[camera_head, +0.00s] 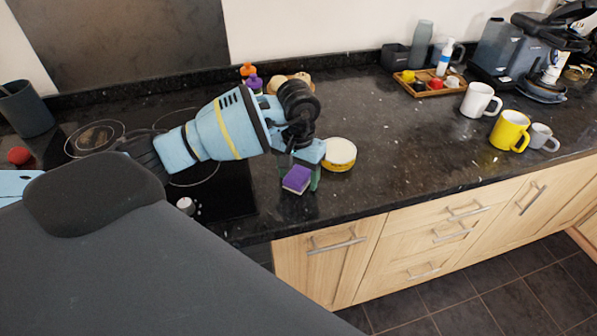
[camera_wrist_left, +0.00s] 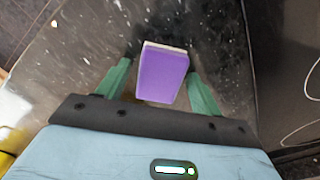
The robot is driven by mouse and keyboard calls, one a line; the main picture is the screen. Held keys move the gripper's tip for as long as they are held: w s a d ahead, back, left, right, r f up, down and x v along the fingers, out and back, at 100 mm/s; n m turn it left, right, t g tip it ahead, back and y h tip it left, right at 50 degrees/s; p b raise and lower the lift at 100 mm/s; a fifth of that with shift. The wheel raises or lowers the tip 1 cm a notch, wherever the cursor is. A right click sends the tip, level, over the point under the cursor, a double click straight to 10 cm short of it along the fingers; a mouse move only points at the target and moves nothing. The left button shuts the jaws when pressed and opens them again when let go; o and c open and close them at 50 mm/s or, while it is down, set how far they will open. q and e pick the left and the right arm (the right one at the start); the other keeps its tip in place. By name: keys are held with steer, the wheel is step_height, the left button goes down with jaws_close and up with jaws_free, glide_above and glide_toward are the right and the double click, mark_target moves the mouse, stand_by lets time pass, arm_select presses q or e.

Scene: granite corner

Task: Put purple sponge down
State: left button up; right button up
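The purple sponge (camera_head: 296,179), with a pale layer along one side, is at the dark counter near its front edge. My left gripper (camera_head: 300,172) reaches down over it from the left. In the left wrist view the sponge (camera_wrist_left: 162,76) lies between the two green fingers of my left gripper (camera_wrist_left: 160,72). A gap shows between the left finger and the sponge, and the right finger is very close to it. The gripper looks open around the sponge. Whether the sponge's underside rests fully on the counter is hard to see. My right gripper is not in view.
A round yellow-rimmed container (camera_head: 339,155) stands just right of the gripper. The black hob (camera_head: 225,195) is to the left. White (camera_head: 477,100) and yellow (camera_head: 508,131) mugs, a wooden tray (camera_head: 428,92) and a coffee machine (camera_head: 545,60) stand farther right. The counter between is clear.

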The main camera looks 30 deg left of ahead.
mark_target(298, 175)
arm_select(q)
steer(key=shift+r, duration=0.3)
step_height(298, 175, up, 12)
stand_by(0.5)
steer(key=shift+f, duration=0.1)
stand_by(0.4)
